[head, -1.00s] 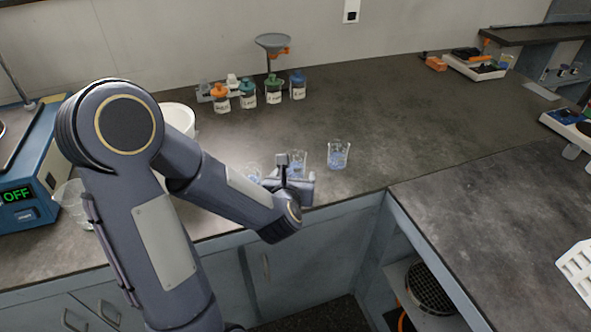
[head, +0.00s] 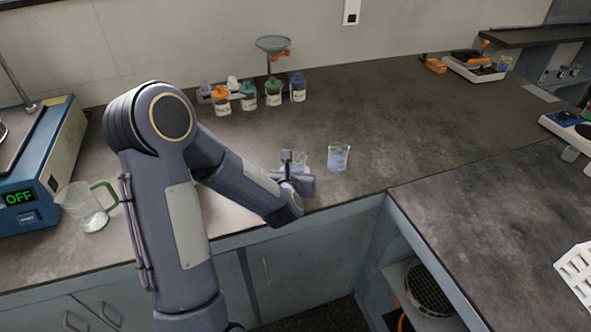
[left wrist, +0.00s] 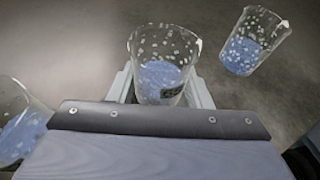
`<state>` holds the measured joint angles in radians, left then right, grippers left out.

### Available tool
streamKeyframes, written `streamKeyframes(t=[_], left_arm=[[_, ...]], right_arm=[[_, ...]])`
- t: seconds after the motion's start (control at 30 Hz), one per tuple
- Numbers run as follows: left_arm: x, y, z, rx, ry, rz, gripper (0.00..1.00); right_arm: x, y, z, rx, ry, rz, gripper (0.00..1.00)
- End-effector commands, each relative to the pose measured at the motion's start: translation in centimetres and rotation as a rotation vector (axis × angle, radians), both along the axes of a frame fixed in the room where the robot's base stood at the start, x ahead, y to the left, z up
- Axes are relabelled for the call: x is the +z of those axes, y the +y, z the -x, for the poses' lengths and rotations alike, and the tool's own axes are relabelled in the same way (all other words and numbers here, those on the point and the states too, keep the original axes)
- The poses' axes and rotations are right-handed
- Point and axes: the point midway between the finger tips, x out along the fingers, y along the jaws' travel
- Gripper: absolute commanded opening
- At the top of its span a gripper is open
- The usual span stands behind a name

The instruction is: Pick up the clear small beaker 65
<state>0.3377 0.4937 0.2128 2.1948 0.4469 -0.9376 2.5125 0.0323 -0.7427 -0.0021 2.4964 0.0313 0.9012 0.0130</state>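Three clear beakers with blue liquid show in the left wrist view. The middle beaker (left wrist: 163,72) stands between the two fingers of my left gripper (left wrist: 160,85); a dark label shows low on it, but its number is not readable. One beaker (left wrist: 252,42) stands to its right and another (left wrist: 18,125) at the left edge, partly cut off. In the head view, my left gripper (head: 293,168) is low over the bench, partly hiding the middle beaker (head: 304,161). The right-hand beaker (head: 338,158) stands clear. The gripper looks open around the middle beaker. My right gripper is out of view.
Several capped bottles (head: 248,97) and a funnel stand (head: 273,47) are at the back. A green-handled beaker (head: 88,208) stands by a blue device (head: 38,165) reading OFF. The bench to the right of the beakers is clear.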

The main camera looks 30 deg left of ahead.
Motion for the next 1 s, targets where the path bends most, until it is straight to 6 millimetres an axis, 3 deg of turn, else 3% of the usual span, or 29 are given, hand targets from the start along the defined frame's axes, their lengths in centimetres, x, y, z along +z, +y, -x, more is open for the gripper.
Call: streamKeyframes(t=[0.03,0.17,0.67,1.0], left_arm=[[0.0,0.0,0.0,0.000,0.000,0.000,0.36],[0.0,0.0,0.0,0.000,0.000,0.000,0.20],[0.7,0.0,0.0,0.000,-0.001,0.000,0.20],[3.6,0.1,0.3,0.002,-0.002,0.001,0.20]], right_arm=[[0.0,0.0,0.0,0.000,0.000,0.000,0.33],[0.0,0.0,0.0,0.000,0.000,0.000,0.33],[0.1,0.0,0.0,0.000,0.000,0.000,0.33],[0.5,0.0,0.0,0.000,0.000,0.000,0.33]])
